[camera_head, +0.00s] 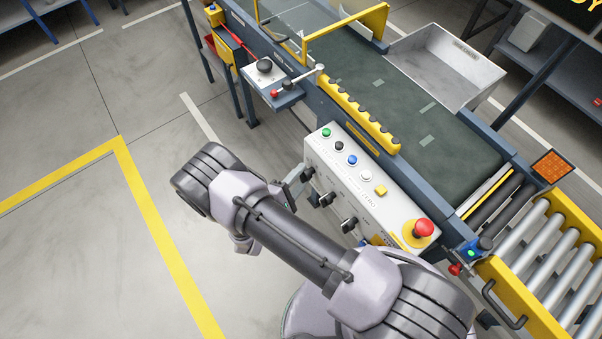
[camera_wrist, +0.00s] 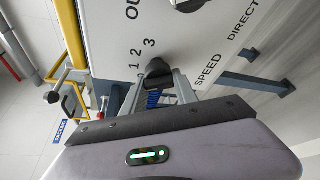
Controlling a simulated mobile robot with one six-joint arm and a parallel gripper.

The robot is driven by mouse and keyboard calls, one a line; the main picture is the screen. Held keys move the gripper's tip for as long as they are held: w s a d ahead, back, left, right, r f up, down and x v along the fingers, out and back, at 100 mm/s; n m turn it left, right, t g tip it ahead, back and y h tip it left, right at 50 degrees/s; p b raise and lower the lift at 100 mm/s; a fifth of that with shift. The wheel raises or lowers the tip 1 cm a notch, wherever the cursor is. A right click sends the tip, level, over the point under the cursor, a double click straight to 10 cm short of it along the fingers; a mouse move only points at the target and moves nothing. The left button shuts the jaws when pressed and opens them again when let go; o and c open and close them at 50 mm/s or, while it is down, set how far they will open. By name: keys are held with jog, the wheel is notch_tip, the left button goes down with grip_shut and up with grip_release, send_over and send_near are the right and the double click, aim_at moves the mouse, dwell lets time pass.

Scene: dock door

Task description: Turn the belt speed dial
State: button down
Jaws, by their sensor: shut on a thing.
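The belt speed dial (camera_wrist: 157,69) is a black knob on the white control panel, between the digits 1, 2, 3 and the word SPEED in the wrist view. My gripper (camera_wrist: 160,82) is shut on it, with one grey finger on each side of the knob. The fingers partly hide the knob's sides, and its pointer is not clear.
Two more black knobs (camera_head: 327,199) (camera_head: 349,224) sit to the right on the panel face (camera_head: 380,215). Coloured buttons (camera_head: 352,160) and a red emergency stop (camera_head: 424,228) are on top. The conveyor belt (camera_head: 420,110) lies behind. Floor on the left is clear.

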jog(key=n+g, duration=0.2)
jog(key=n, duration=0.2)
jog(key=shift+s+f+n+g, duration=0.1)
jog(key=shift+n+g, duration=0.2)
jog(key=shift+g, duration=0.1)
dwell(0.5)
jog(key=c, duration=1)
grip_release()
jog(key=shift+o, duration=0.2)
jog(key=p+v, duration=0.4)
jog(key=v, duration=1.3)
jog(key=shift+a+p, duration=0.3)
jog(key=shift+p, duration=0.1)
